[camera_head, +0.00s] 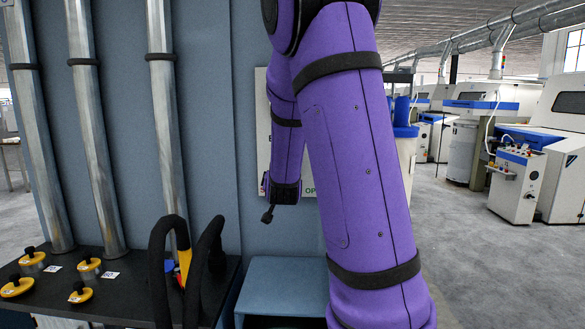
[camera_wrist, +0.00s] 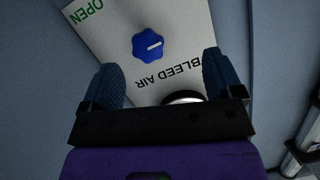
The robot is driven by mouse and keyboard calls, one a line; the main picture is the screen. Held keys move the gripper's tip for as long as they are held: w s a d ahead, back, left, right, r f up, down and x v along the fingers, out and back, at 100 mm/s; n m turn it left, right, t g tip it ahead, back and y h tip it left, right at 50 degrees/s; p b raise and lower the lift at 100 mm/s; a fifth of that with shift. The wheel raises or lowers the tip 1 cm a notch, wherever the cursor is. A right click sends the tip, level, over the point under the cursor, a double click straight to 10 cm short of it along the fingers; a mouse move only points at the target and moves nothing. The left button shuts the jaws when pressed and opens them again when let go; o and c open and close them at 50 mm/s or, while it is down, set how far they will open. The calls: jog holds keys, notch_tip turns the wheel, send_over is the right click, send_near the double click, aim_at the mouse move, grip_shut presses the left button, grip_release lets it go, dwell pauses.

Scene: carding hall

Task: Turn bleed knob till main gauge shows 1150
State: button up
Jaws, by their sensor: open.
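The blue lobed bleed knob (camera_wrist: 153,45) sits on a pale panel (camera_wrist: 193,22) lettered "BLEED AIR" and green "OPEN" in the wrist view. Its white mark points to the right in that view. My gripper (camera_wrist: 160,62) is open, its two dark blue fingers spread to either side and below the knob in the picture, with no visible contact. A round metal-rimmed thing (camera_wrist: 183,96), perhaps a gauge, is mostly hidden behind my gripper; no reading shows. In the head view my purple arm covers most of the panel (camera_head: 262,112), and the knob is hidden.
A dark shelf (camera_head: 130,290) at lower left carries yellow-and-black knobs (camera_head: 88,264) and black looped handles (camera_head: 160,262). Metal pipes (camera_head: 97,130) rise behind it. A blue-grey box (camera_head: 283,285) stands below the panel. Open floor (camera_head: 470,260) lies right, before white machines (camera_head: 515,185).

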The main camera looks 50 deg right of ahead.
jog(key=w+d+h, duration=0.1)
jog(key=w+d, duration=0.1)
jog(key=d, duration=0.2)
jog(key=w+d+h, duration=0.1)
jog(key=w+d, duration=0.1)
jog(key=d, duration=0.2)
jog(key=w+d+r+h, duration=0.1)
jog(key=w+d, duration=0.2)
jog(key=d, duration=0.1)
jog(key=shift+d+r, duration=0.1)
jog(key=c, duration=0.9)
